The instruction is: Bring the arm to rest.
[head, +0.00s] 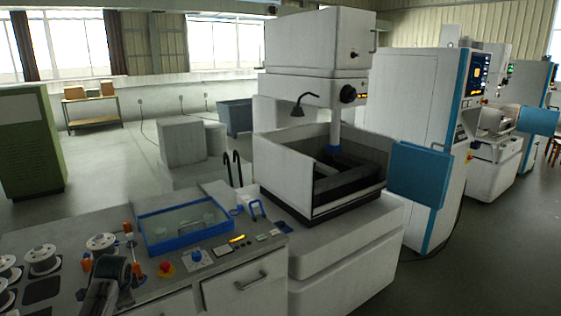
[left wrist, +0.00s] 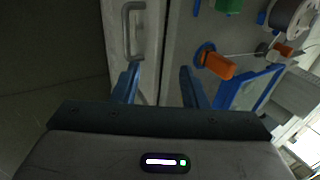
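My left arm comes in at the lower left of the head view, a dark rounded part of it over the front of the grey workbench (head: 215,265). In the left wrist view my left gripper (left wrist: 158,80) has its two blue fingers well apart with nothing between them. Beyond the fingers are the bench's front edge and a pale drawer handle (left wrist: 133,40). An orange handle (left wrist: 218,66) with a blue base stands just right of the fingers. My right gripper is in neither view.
On the bench are several wire spools (head: 42,258), a blue-framed glass-lidded box (head: 187,243), a red stop button (head: 165,267) and a blue knob (head: 197,256). A white machine with an open tank (head: 290,165) stands behind right. Open floor lies at the back left.

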